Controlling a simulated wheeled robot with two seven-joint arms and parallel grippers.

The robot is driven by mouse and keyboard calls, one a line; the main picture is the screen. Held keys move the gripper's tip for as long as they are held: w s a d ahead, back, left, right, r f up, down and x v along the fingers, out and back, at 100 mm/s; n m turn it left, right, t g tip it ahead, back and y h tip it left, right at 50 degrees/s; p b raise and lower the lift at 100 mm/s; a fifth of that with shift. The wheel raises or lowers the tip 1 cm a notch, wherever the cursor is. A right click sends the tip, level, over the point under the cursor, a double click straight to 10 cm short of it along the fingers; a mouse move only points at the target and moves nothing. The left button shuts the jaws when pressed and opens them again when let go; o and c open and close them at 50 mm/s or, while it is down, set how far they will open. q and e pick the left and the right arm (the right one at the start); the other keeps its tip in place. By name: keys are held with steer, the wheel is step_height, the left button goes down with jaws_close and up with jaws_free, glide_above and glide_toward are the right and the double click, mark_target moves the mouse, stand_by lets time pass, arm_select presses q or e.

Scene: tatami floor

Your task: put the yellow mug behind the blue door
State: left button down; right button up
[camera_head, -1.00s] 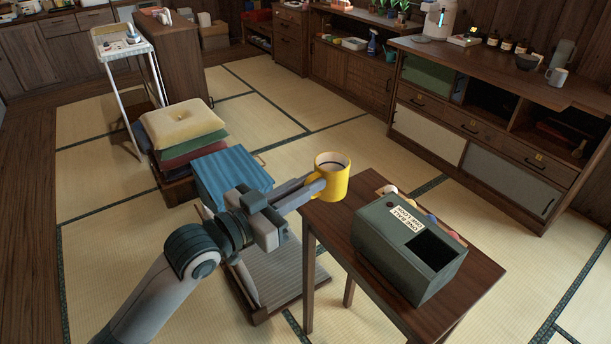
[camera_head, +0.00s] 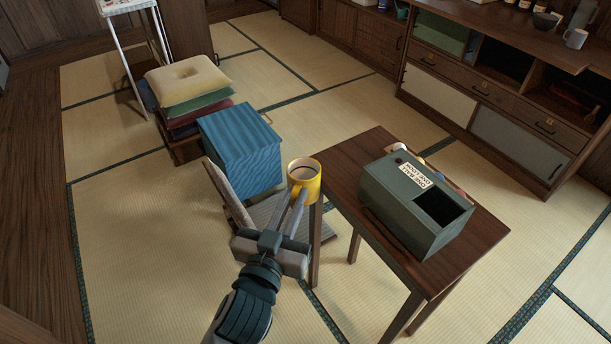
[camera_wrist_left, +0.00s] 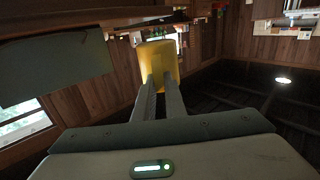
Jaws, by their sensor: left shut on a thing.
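The yellow mug (camera_head: 313,186) is upright in my left gripper (camera_head: 297,199), held in the air beside the small table's left edge. In the left wrist view, both fingers close on the lower part of the mug (camera_wrist_left: 158,60). A blue, wavy-patterned box-like cabinet (camera_head: 240,152) stands on the floor just behind and left of the mug. I cannot tell whether one of its faces is a door. The low wooden cabinet at the right has a pale panel (camera_head: 436,93) and a grey-blue panel (camera_head: 515,142), both covering their openings. My right gripper is out of view.
The small wooden table (camera_head: 345,160) carries a dark green box (camera_head: 400,205) with an open top and a label. A floor chair (camera_head: 228,193) stands below my left arm. Stacked cushions (camera_head: 187,80) are at the back left. Open tatami (camera_head: 140,230) lies at the left.

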arm_select(q)
steer(key=s+a+f+n+y, duration=0.1)
steer(key=s+a+n+y, duration=0.2)
steer(key=s+a+y, duration=0.1)
steer(key=shift+s+f+t+y, duration=0.25)
steer(key=shift+s+y, duration=0.25)
steer(key=shift+s, duration=0.3)
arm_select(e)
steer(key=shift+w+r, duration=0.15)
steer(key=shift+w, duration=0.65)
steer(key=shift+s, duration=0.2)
